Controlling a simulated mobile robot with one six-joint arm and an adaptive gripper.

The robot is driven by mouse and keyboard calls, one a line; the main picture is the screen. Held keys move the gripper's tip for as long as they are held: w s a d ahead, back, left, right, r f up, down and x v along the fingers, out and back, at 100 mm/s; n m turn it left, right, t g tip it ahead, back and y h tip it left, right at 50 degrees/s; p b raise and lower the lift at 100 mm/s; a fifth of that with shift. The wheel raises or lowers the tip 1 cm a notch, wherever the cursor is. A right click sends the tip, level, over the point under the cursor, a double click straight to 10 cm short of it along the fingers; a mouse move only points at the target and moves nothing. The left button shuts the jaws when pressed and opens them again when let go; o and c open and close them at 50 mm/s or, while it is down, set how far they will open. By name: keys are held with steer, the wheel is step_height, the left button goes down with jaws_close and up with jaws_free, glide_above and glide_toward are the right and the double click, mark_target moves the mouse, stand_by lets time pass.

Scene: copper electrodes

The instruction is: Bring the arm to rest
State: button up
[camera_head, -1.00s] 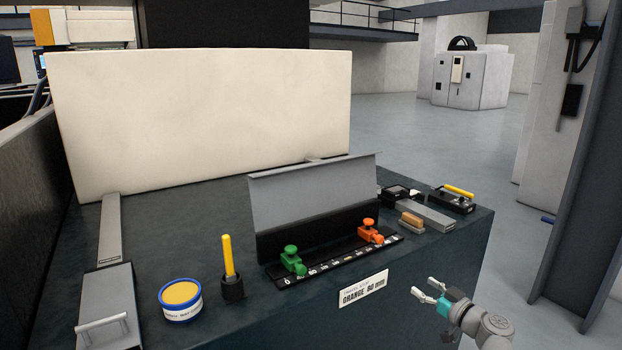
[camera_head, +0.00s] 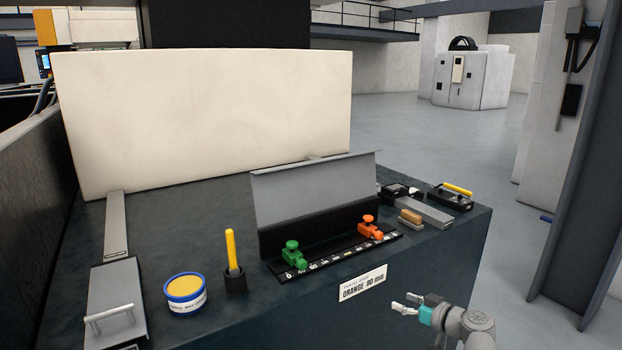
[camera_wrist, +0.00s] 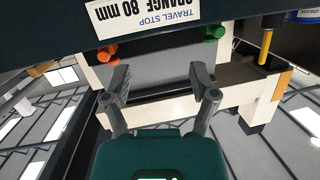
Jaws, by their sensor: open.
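My gripper (camera_head: 408,304) is open and empty at the lower right of the head view, in front of the dark bench and clear of it. In the wrist view my gripper (camera_wrist: 164,88) shows two fingers spread apart with nothing between them. The wrist view appears upside down, with the white "ORANGE 80 mm" label (camera_wrist: 135,14) at its top. In the head view that label (camera_head: 362,284) is on the bench front, left of my gripper.
The dark bench (camera_head: 210,235) bears a scale bar (camera_head: 335,257) with a green stop (camera_head: 293,254) and an orange stop (camera_head: 369,227). A tin (camera_head: 186,294) and a yellow-handled tool (camera_head: 232,252) stand to the left. Open floor (camera_head: 500,160) lies to the right.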

steer(key=s+a+f+m+g+h, duration=0.3)
steer(key=s+f+g+h, duration=0.2)
steer(key=f+g, duration=0.15)
steer(key=s+a+f+m+g+h, duration=0.4)
steer(key=s+f+g+h, duration=0.15)
steer(key=f, duration=0.25)
step_height(320, 180, up, 14)
steer(key=p, duration=1.4)
steer(key=shift+s+y, duration=0.1)
steer(key=shift+y, duration=0.15)
stand_by(1.5)
steer(key=shift+s, duration=0.1)
steer(key=shift+c, duration=1.2)
